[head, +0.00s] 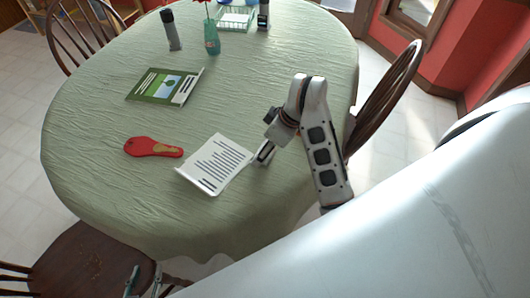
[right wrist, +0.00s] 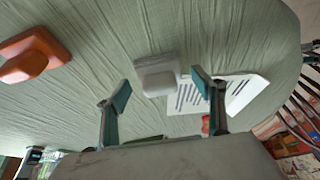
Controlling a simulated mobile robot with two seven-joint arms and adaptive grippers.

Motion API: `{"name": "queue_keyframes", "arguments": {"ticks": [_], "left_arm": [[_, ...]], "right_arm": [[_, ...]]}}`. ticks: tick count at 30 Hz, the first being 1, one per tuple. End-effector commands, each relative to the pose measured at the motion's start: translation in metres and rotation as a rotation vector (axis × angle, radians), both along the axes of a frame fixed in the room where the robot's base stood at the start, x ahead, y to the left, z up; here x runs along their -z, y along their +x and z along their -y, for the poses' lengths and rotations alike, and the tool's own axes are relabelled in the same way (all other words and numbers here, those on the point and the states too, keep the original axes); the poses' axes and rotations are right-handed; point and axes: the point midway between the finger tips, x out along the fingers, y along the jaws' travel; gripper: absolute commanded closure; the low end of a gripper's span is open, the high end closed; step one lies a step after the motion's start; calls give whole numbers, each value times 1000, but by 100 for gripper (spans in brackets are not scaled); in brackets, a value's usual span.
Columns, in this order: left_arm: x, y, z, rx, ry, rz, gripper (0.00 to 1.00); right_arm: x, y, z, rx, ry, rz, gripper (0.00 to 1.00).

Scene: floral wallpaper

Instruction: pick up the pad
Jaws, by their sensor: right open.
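I cannot tell for sure that this is the pad. My right gripper (right wrist: 164,82) is open, with a small pale grey block (right wrist: 158,80) seen between its teal fingertips; contact is unclear. In the head view the right wrist stands just right of the sheet and hides most of that gripper. My left gripper (head: 146,275) is low at the bottom edge, partly cut off, its fingers apart and empty.
The table (head: 110,190) also holds a red flat object (head: 153,147), a green book (head: 166,86), a dark canister (head: 171,30), a teal vase (head: 211,38) and a wire basket (head: 236,18). An orange object (right wrist: 33,53) shows in the right wrist view. Chairs stand around.

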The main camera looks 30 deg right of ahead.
Motion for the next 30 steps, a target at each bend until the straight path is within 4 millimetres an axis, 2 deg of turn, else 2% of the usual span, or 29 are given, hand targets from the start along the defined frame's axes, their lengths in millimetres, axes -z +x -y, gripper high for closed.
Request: {"name": "queue_keyframes", "arguments": {"ticks": [8, 12, 13, 23, 30], "left_arm": [[1, 0, 0, 0, 0, 0, 66], [0, 0, 0, 0, 0, 1, 66], [0, 0, 0, 0, -1, 2, 66], [-2, 1, 0, 0, -1, 4, 66], [-10, 2, 0, 0, -2, 8, 66]], "right_arm": [[2, 1, -1, 0, 1, 2, 32], [2, 1, -1, 0, 1, 1, 68], [2, 1, -1, 0, 1, 1, 74], [1, 1, -1, 0, 1, 1, 74], [-16, 2, -1, -1, -1, 3, 74]]}}
